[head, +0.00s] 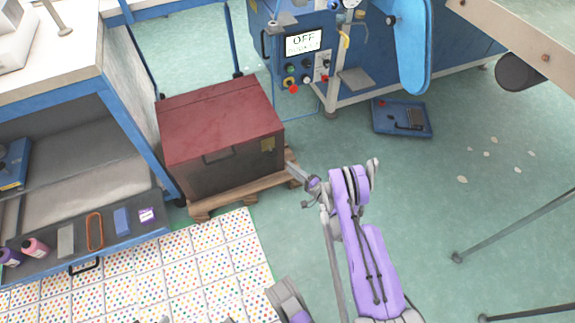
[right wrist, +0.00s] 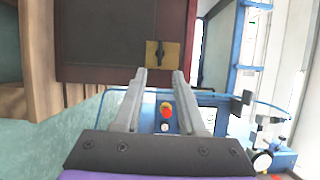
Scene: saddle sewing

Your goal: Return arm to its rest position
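My right arm (head: 350,200), purple and grey, reaches up from the bottom right of the head view. It bends at the top, and its gripper (head: 293,170) points left, close to the right front corner of a dark red chest (head: 220,115). In the right wrist view the two grey fingers of the right gripper (right wrist: 160,78) are apart with nothing between them. The chest's brass latch (right wrist: 162,54) shows beyond the fingertips. I cannot tell whether the fingers touch anything. My left gripper is not clearly visible; a grey and purple part of mine shows at the bottom edge.
The chest stands on a wooden pallet (head: 240,190). A blue machine (head: 292,65) with an OFF display is behind. A blue-framed workbench (head: 110,110) with a shelf of small items is left. A blue tray (head: 383,118) lies on the floor. Green floor right of my arm is mostly clear.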

